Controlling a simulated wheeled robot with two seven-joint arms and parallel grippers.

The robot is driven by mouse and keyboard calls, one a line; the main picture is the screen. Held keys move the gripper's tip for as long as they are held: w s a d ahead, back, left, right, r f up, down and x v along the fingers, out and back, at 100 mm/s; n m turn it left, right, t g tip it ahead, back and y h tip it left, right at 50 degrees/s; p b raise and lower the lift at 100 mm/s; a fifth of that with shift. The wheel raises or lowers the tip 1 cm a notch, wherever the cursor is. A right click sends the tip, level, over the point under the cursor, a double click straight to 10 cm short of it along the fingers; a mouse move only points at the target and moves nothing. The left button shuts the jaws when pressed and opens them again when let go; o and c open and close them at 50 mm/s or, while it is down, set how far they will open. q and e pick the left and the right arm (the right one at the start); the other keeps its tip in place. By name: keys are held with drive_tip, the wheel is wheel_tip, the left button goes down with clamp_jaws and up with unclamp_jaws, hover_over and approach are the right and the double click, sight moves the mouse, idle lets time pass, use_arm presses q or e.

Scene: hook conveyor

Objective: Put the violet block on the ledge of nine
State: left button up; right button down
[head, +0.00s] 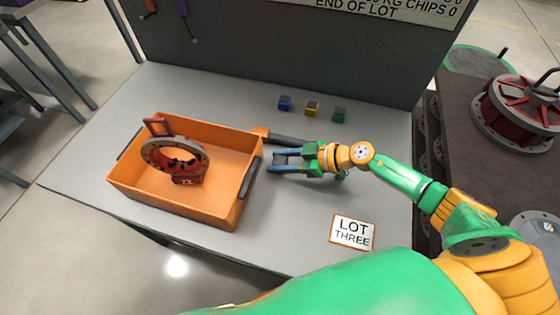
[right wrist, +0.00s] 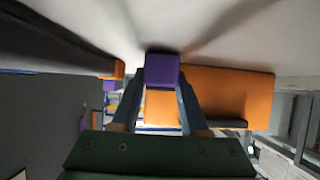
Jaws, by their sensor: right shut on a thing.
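The violet block (right wrist: 162,68) sits between the fingertips of my right gripper in the right wrist view. My right gripper (head: 280,161) is shut on it, low over the grey table and just right of the orange crate; it also shows in the right wrist view (right wrist: 162,82). In the head view the block is too small to make out clearly. I cannot pick out a ledge marked nine in either view. My left gripper is not in view.
The orange crate (head: 228,209) holds a red and grey ring part (head: 172,158). A dark bar (head: 287,139) with an orange end lies behind the gripper. Blue (head: 285,103), yellow (head: 312,108) and green (head: 339,115) blocks stand farther back. A LOT THREE card (head: 352,233) lies in front.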

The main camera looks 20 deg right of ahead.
wheel_tip(320, 180, up, 4)
drive_tip(key=shift+w+f+p, duration=0.1)
drive_tip(key=shift+f+p, duration=0.1)
drive_tip(key=shift+p, duration=0.65)
drive_tip(key=s+a+r+p, duration=0.5)
drive_tip(key=s+r+p, duration=0.4)
drive_tip(key=s+p, duration=0.3)
drive_tip(key=shift+s+p, duration=0.3)
drive_tip(key=shift+s, duration=0.2)
